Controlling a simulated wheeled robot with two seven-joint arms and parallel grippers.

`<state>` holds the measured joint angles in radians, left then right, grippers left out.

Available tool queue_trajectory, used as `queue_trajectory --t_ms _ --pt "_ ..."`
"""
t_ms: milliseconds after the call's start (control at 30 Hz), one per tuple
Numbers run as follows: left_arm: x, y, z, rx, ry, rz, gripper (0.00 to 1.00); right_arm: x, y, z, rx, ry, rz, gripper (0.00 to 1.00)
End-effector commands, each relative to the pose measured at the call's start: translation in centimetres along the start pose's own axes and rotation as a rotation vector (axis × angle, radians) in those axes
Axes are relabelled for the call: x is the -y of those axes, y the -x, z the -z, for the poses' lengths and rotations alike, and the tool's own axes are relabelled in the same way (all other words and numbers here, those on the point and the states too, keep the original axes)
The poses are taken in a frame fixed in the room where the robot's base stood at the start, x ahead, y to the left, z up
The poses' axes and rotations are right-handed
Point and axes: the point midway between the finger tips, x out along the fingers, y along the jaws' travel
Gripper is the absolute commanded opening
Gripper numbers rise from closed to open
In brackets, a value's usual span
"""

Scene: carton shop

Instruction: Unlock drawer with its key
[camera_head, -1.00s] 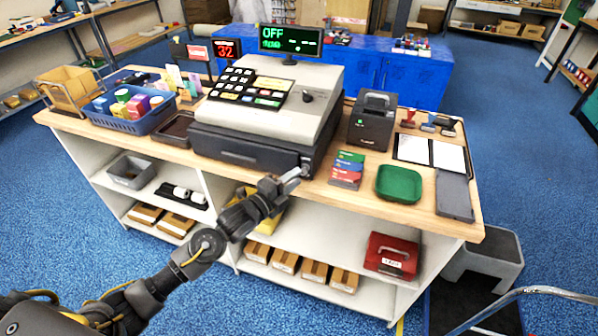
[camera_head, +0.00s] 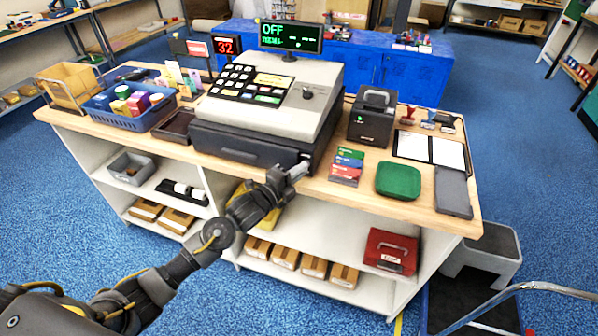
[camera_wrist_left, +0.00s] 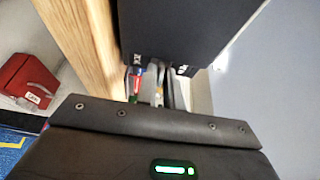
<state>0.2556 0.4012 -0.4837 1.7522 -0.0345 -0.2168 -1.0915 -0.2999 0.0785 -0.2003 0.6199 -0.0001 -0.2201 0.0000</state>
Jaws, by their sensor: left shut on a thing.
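The cash register (camera_head: 275,100) stands on a wooden counter. Its dark drawer (camera_head: 240,148) is closed beneath it, and the display (camera_head: 290,37) reads OFF. My left gripper (camera_head: 288,178) is at the right end of the drawer front and is shut on a small light-grey piece (camera_head: 299,170), which seems to be the key. The piece reaches the drawer's right front corner and hides the lock area. I cannot tell whether it is inside the lock. In the left wrist view the dark drawer face (camera_wrist_left: 185,30) is close ahead, and the fingertips are mostly hidden.
A stack of coloured cards (camera_head: 347,166) and a green tray (camera_head: 398,180) lie right of the drawer. A black printer (camera_head: 372,117) stands behind them. A blue basket (camera_head: 130,107) is at the left. A red box (camera_head: 391,252) sits on the shelf below.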

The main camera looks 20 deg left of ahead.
Motion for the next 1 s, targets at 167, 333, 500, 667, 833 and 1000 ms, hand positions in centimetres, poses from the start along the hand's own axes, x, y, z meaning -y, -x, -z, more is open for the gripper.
queue_trajectory --t_ms 167,333,500,667,833,1000 --pt "-0.2 0.0 0.0 0.001 0.033 0.014 0.0 -0.1 -0.4 -0.1 0.0 0.0 -0.001 0.36" --pt "-0.4 0.0 0.0 0.001 0.115 0.047 0.0 -0.1 -1.2 -0.1 0.0 0.001 -0.001 0.36" --pt "-0.6 0.0 0.0 0.002 0.244 0.101 0.0 -0.2 -2.2 -0.2 0.0 0.001 -0.002 0.36" --pt "-0.7 0.0 0.1 0.001 0.386 0.159 0.0 -0.1 -3.1 -0.3 0.0 0.001 -0.002 0.36" --pt "-0.7 0.0 0.1 0.002 0.535 0.221 0.0 -0.1 -3.9 -0.4 0.0 0.001 -0.002 0.36" --pt "-0.7 -0.1 0.2 0.001 0.686 0.282 0.0 -0.1 -4.6 -0.5 0.0 0.0 -0.002 0.36"
